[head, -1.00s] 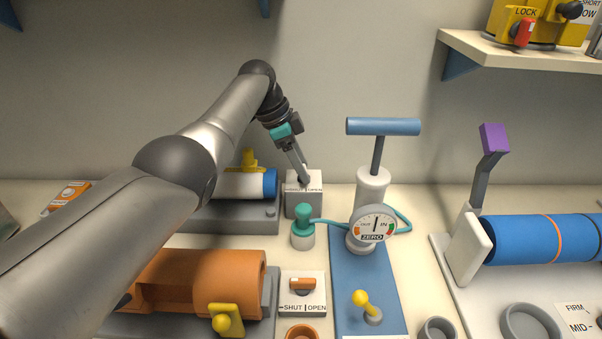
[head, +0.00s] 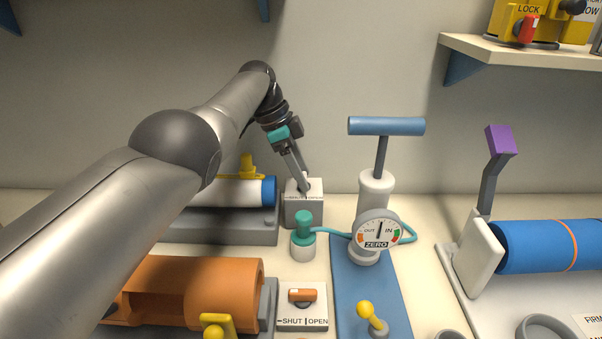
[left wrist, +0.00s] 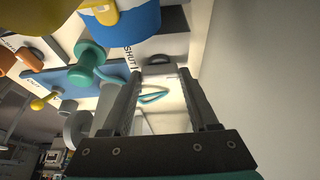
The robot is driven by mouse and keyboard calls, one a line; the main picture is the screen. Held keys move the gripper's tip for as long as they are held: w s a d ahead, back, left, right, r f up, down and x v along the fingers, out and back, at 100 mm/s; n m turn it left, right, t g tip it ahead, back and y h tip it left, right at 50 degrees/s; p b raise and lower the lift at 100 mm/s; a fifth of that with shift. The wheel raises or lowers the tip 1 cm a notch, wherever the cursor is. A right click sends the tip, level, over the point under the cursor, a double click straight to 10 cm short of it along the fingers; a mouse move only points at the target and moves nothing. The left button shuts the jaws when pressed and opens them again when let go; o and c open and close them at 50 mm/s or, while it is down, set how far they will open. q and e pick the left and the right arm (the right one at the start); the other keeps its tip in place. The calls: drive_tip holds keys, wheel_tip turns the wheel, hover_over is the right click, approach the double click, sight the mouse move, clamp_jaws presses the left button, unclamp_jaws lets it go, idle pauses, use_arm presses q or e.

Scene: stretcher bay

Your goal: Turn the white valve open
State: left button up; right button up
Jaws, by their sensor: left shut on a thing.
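The white valve (head: 316,187) sits on top of a small grey block with a white upper face and a SHUT/OPEN label, behind the green knob. My left gripper (head: 304,185) reaches down onto it from above and is shut on its handle. The fingers hide most of the handle, so I cannot tell which way it points. In the left wrist view the two fingers (left wrist: 160,85) stand on either side of the valve, and the SHUT lettering shows beside them. My right gripper is not in view.
A green knob (head: 304,228) stands just in front of the block. A hand pump (head: 376,195) with a gauge (head: 378,231) is to the right. A white and blue cylinder (head: 240,191) lies close on the left. An orange valve (head: 302,295) sits nearer.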

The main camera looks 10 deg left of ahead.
use_arm(q)
drive_tip(key=shift+f, duration=0.1)
drive_tip(key=o, duration=1.4)
drive_tip(key=shift+a+r+p, duration=0.15)
drive_tip(key=shift+r+p, duration=0.15)
drive_tip(key=shift+r, duration=0.3)
drive_tip(key=p+v, duration=0.5)
drive_tip(key=v, duration=0.9)
drive_tip(key=shift+a, duration=0.1)
drive_tip(key=shift+s, duration=0.1)
